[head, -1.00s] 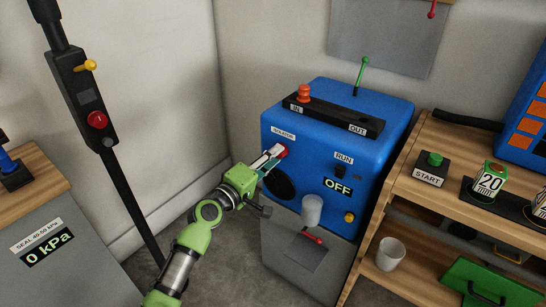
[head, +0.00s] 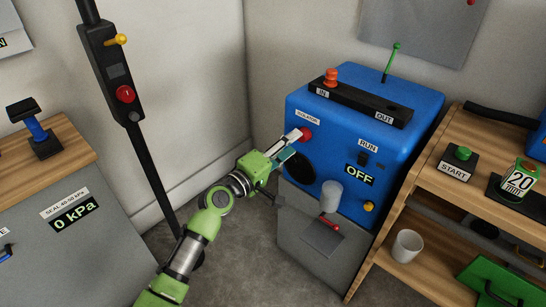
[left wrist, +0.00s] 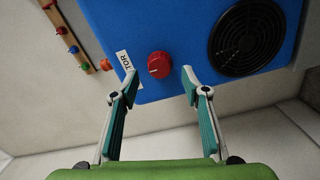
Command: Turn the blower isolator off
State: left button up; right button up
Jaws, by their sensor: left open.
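The blower is a blue cabinet (head: 362,125) on a grey base, with an OFF display (head: 359,175) below the RUN label. Its isolator is a red round knob (head: 305,133) at the upper left of the front face, under the ISOLATOR label (head: 308,118). In the left wrist view the red knob (left wrist: 160,65) has a pale pointer line. My left gripper (head: 297,138) is in front of it, open. In the left wrist view its fingertips (left wrist: 160,73) stand on either side of the knob, apart from it. My right gripper is not in view.
A black round vent (head: 300,168) sits just below the knob. A white cup (head: 331,194) and a red lever (head: 328,224) are lower on the front. A wooden shelf (head: 440,190) with a START button (head: 462,153) stands to the right, and a black post (head: 150,180) to the left.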

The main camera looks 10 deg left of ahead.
pick_arm(q)
jog(key=v, duration=0.9)
